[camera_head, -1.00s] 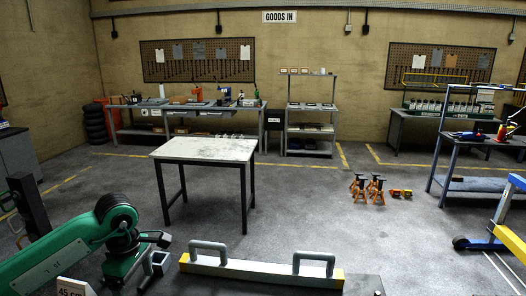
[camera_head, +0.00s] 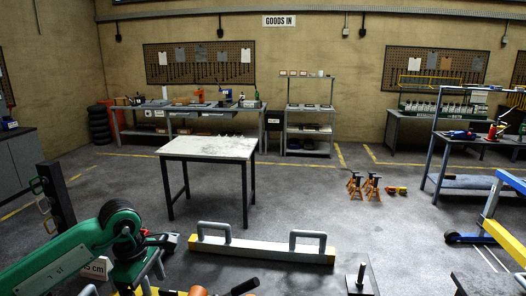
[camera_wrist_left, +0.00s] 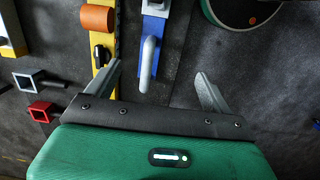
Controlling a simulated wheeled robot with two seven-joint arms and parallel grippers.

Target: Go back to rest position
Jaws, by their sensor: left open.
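My left arm comes in at the lower left of the head view, bent downward, with its gripper partly cut off at the bottom edge. In the left wrist view my left gripper (camera_wrist_left: 160,82) is open, its two grey fingers spread apart. A blue part with a grey rounded handle (camera_wrist_left: 149,62) shows beyond and between the fingers, and nothing is gripped. A yellow bar with an orange cylinder (camera_wrist_left: 97,18) lies left of it; an orange cylinder (camera_head: 197,291) also shows at the head view's bottom edge. My right gripper is not in view.
A grey beam with yellow ends and two handles (camera_head: 262,248) lies ahead on the floor. A white-topped table (camera_head: 210,147) stands behind it. Orange jack stands (camera_head: 364,186) and a blue and yellow frame (camera_head: 487,215) are at the right. Open floor lies between.

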